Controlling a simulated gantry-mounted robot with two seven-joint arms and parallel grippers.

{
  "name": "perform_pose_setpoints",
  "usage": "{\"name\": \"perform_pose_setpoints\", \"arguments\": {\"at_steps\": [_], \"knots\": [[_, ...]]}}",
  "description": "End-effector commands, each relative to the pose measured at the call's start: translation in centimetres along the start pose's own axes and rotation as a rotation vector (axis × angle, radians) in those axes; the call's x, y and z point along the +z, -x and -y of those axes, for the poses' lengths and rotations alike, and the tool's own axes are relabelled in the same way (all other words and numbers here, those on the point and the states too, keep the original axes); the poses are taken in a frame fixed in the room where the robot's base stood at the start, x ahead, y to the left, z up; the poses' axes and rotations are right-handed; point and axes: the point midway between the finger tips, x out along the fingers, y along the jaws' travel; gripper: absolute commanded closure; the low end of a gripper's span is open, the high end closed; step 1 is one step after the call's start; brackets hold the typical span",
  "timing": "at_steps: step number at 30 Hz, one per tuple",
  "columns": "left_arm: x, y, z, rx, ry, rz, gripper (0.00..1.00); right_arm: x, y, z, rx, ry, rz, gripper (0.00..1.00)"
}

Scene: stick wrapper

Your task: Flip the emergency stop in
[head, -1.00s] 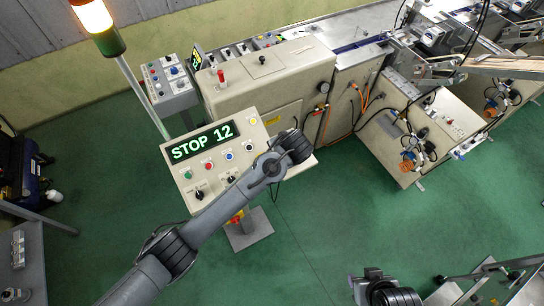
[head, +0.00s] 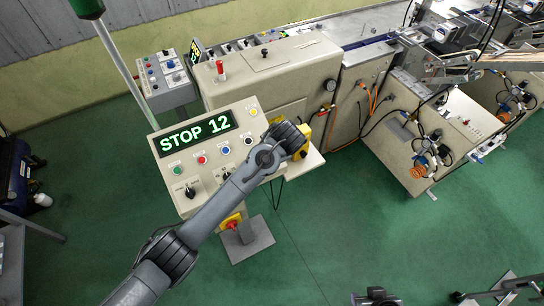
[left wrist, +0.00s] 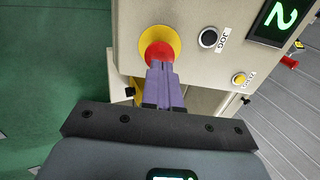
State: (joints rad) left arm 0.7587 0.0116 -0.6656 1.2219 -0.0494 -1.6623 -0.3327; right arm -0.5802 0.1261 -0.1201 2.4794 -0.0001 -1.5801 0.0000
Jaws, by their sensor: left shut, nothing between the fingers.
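In the left wrist view, the emergency stop (left wrist: 159,47) is a red mushroom button on a round yellow base at the control panel's edge. My left gripper (left wrist: 163,66) is shut and empty, its purple fingertips overlapping the lower part of the red button; I cannot tell whether they touch it. In the head view, my left wrist covers the right side of the control panel (head: 176,150), hiding the fingers and this button. The panel's display reads "STOP 12". Part of my right arm (head: 377,297) shows at the bottom edge; its fingers are not clear.
A black jog button (left wrist: 208,38) and a yellow button (left wrist: 239,79) sit near the stop. Another red-and-yellow knob (head: 232,224) sits under the panel's front. The beige machine (head: 265,85) stands behind. Green floor is open in front.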

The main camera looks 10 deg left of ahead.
Motion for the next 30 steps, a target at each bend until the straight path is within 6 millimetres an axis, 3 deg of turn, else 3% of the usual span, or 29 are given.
{"name": "perform_pose_setpoints", "arguments": {"at_steps": [3, 10, 25, 30], "knots": [[0.0, -1.4, -0.2, 0.000, 0.001, 0.000, 1.00, 0.6, -1.7, 0.1, 0.000, 0.000, 0.000, 0.57], [0.0, -2.2, -0.1, 0.001, 0.000, 0.000, 1.00, 0.9, -2.8, 0.1, -0.001, -0.001, 0.000, 0.57], [0.0, -2.3, 0.0, 0.001, 0.000, 0.001, 1.00, 0.9, -2.9, 0.3, -0.007, -0.009, -0.002, 0.57], [0.0, -3.7, 0.1, 0.001, -0.002, 0.003, 1.00, 0.7, -2.3, 0.3, -0.007, -0.009, -0.002, 0.57]]}}
